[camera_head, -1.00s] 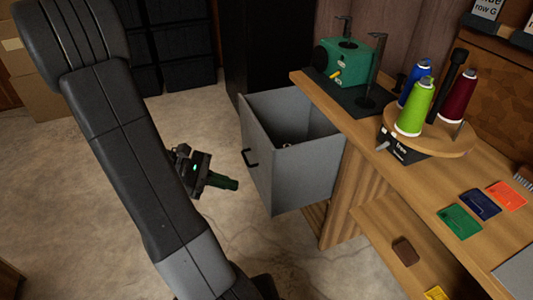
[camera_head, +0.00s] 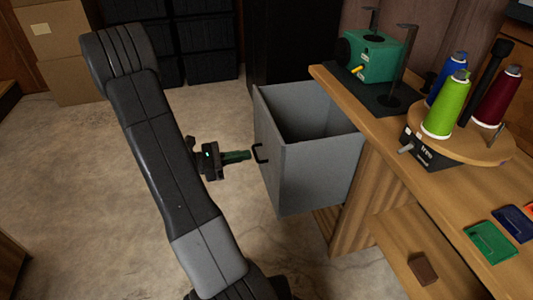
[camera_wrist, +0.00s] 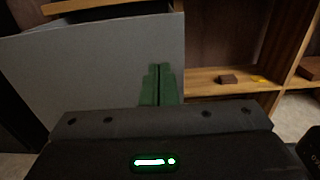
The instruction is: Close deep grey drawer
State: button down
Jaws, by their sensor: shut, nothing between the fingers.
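The deep grey drawer (camera_head: 318,175) is pulled well out from under the wooden bench, its open top showing a dark inside. Its black handle (camera_head: 261,153) is on the front panel, facing my arm. My gripper (camera_head: 248,155) has green fingers, shut and empty, pointing at the front panel close to the handle. A small gap seems to separate the fingertips from the handle. In the wrist view the green fingers (camera_wrist: 158,84) show against the grey drawer front (camera_wrist: 95,70); the handle does not show there.
The wooden bench (camera_head: 391,131) carries a green machine (camera_head: 372,57), thread cones on a round stand and coloured cards. A lower shelf (camera_head: 392,232) holds a brown block (camera_head: 423,270). Cardboard boxes (camera_head: 62,45) and dark bins stand at the back. The floor left of the drawer is clear.

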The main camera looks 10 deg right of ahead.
aim_at(350, 136)
jog(key=d+b, duration=0.1)
jog(key=d, duration=0.6)
jog(key=shift+w+d, duration=0.1)
jog(key=shift+d, duration=0.15)
jog(key=d, duration=2.5)
jog(key=shift+w, duration=0.4)
jog(key=shift+d, duration=0.65)
jog(key=shift+w, duration=0.1)
jog(key=shift+d+r, duration=0.1)
jog(key=shift+r, duration=0.1)
